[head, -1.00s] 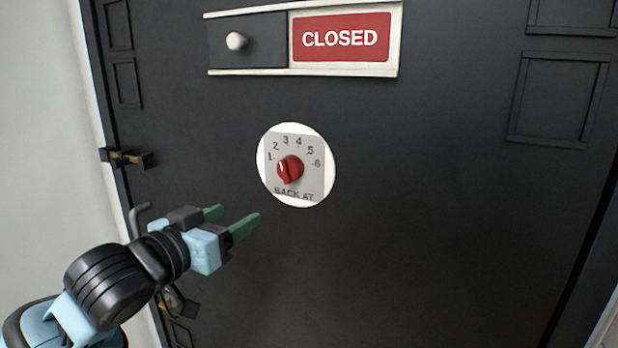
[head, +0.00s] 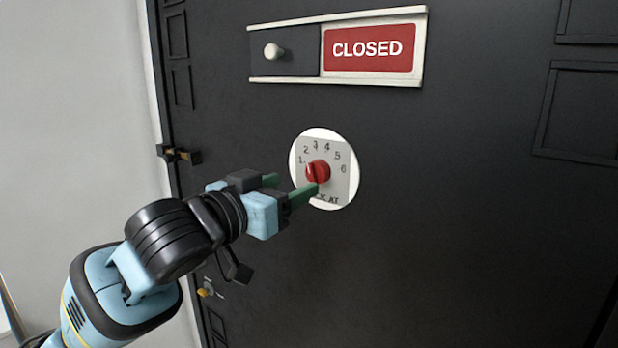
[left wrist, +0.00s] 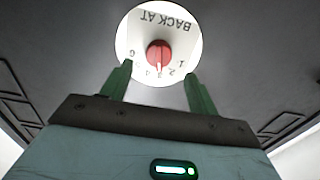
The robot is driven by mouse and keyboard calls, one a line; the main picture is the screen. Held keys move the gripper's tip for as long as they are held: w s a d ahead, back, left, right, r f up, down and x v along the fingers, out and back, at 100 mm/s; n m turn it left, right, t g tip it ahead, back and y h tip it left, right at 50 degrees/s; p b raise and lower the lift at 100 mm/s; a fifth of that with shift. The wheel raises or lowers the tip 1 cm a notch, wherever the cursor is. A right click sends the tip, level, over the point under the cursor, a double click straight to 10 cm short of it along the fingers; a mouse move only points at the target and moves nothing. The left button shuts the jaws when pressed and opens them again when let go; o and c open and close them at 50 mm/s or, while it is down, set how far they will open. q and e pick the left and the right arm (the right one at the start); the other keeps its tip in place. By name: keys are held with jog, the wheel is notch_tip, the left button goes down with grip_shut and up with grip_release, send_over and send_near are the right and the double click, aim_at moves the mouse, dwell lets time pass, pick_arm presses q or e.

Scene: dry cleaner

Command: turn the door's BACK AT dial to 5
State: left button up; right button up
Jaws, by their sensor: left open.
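The BACK AT dial is a red knob (head: 318,172) on a pale round plate (head: 345,185) marked 1 to 6, on the dark door (head: 450,220). The knob also shows in the left wrist view (left wrist: 159,54), where the plate is upside down. A light mark on the knob faces the numbered side, roughly around 3; its exact setting is hard to read. My left gripper (head: 294,184) is open and empty, its green fingers pointing at the plate. One finger overlaps the plate's lower left in the head view and hides part of the lettering. My right gripper is not in view.
Above the dial is a sliding sign reading CLOSED (head: 368,48) with a white knob (head: 273,51). A brass and black latch (head: 179,154) sits at the door's left edge. The door right of the dial is clear.

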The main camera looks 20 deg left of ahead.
aim_at(309, 176)
pick_arm(q)
jog(key=shift+x, duration=3.05)
jog(key=shift+c, duration=0.4)
jog(key=c, duration=0.9)
jog(key=shift+m, duration=0.4)
jog(key=m, duration=1)
jog(key=shift+m, duration=0.4)
